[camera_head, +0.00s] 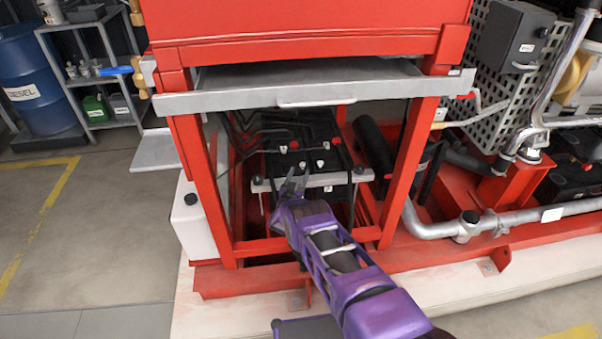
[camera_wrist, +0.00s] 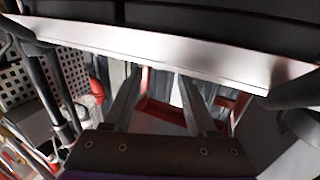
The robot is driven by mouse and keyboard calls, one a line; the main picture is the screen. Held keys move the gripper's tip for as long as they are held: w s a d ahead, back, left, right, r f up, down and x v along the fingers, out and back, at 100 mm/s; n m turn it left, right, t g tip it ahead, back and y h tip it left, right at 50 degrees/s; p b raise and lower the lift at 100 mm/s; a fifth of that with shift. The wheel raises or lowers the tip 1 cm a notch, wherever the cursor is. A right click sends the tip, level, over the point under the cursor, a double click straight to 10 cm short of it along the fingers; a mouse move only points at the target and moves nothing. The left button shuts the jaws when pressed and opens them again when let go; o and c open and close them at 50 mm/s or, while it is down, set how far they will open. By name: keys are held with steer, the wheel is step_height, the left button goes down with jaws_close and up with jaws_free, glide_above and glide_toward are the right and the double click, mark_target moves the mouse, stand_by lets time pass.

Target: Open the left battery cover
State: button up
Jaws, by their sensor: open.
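A grey metal panel (camera_head: 312,94) with a thin front handle (camera_head: 315,103) spans the red frame above the battery bay; I cannot tell for sure whether it is the left battery cover. Below it, a black battery (camera_head: 303,148) with red and white caps is visible inside the frame. A pale bar (camera_head: 325,180) crosses its front. My gripper (camera_head: 294,180) is open and empty, low in front of the battery near this bar, well below the handle. In the wrist view, its two fingers (camera_wrist: 158,75) are spread, with a pale metal strip (camera_wrist: 160,54) beyond them.
Red frame posts (camera_head: 400,180) stand on both sides of the bay. A white container (camera_head: 193,222) is at lower left. Pipes (camera_head: 440,230) and a perforated panel (camera_head: 490,70) crowd the right. Open floor (camera_head: 95,225) lies to the left.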

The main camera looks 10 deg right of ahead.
mark_target(302, 166)
steer(key=shift+b+x, duration=0.6)
steer(key=shift+x, duration=0.55)
steer(key=shift+w+d, duration=0.2)
steer(key=shift+w, duration=0.35)
jaws_close()
